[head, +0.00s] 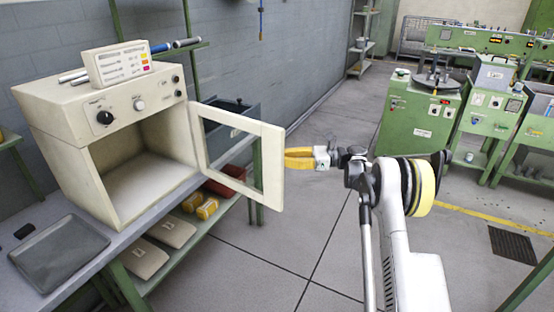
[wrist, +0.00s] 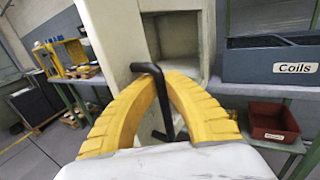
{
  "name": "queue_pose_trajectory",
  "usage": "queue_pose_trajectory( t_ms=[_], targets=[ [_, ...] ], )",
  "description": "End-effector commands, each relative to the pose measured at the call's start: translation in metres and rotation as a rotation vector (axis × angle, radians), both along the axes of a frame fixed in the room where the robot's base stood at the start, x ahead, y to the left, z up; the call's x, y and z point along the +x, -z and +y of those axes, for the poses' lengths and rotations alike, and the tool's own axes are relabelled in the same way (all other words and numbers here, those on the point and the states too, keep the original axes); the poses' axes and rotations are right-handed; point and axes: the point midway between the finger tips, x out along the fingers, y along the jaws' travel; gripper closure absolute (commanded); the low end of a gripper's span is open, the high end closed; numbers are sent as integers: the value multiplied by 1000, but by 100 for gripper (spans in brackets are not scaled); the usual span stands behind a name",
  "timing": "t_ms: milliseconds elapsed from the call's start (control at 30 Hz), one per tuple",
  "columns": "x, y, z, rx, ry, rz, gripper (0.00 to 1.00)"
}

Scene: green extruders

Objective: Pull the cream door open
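The cream door (head: 272,165) stands swung out from the cream oven (head: 60,120), whose inside shows empty. The door has a wide frame around a window and also shows in the wrist view (wrist: 112,35). My gripper (head: 288,158) is at the door's free edge, with its yellow fingers pointing left toward it. In the wrist view the fingertips (wrist: 153,78) close around a black bar handle (wrist: 163,105) on the door. The handle is hidden in the head view.
A workbench with a grey tray (head: 60,252) stands under the oven. A dark Coils bin (wrist: 265,62) and a red bin (wrist: 272,127) sit on shelves near the door. Green machines (head: 420,110) stand at the right. The grey floor (head: 270,265) between is clear.

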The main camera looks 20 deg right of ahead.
Motion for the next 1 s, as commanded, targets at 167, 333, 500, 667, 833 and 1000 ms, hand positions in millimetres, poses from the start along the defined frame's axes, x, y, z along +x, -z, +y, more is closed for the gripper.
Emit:
queue_pose_trajectory(
  t_ms=[167, 333, 500, 667, 833, 1000],
  targets=[
    [-1, 2, -4, -4, 2, 2, 100],
    [-1, 2, -4, -4, 2, 2, 100],
    [-1, 2, -3, -3, 2, 1, 66],
    [0, 1, -2, -2, 1, 1, 66],
    [-1, 1, -7, -1, 2, 0, 66],
    [-9, 1, -35, -1, 5, 0, 66]
  ],
)
